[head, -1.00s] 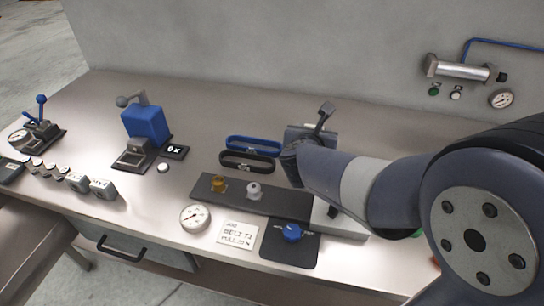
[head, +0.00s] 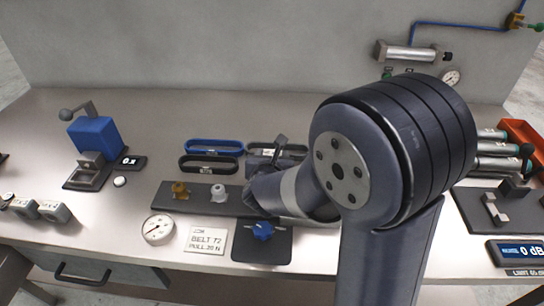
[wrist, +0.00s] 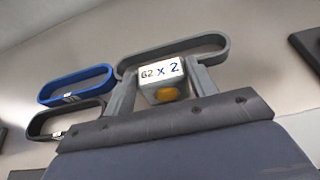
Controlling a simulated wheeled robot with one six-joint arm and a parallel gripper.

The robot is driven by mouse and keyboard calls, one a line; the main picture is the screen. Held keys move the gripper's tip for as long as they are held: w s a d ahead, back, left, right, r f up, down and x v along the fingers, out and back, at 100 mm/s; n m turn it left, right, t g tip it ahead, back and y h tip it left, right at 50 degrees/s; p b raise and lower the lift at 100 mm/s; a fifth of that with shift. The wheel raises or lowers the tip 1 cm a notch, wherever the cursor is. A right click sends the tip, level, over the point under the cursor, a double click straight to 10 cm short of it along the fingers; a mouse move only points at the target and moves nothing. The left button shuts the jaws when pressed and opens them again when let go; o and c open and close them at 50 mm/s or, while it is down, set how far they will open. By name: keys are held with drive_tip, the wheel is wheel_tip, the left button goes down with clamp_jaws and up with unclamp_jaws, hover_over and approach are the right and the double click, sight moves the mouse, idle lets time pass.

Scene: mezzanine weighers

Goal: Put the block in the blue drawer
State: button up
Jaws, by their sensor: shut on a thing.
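A small pale block (wrist: 161,92), with a label like "G2 x 2" and an orange spot, sits between the two grey fingers of my gripper (wrist: 160,76) in the wrist view. My gripper is shut on it. In the head view my gripper (head: 278,148) is over the bench beside a grey belt loop, and the block cannot be made out there. A drawer (head: 120,279) with a dark handle is at the bench's front left. It looks shut, and its front appears grey-blue.
Blue (head: 215,146) and black (head: 208,163) belt loops lie left of my gripper. A blue press (head: 95,138) stands left. Sound-meter gear (head: 518,252) is right.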

drive_tip(key=shift+f, duration=0.1)
drive_tip(key=o, duration=1.2)
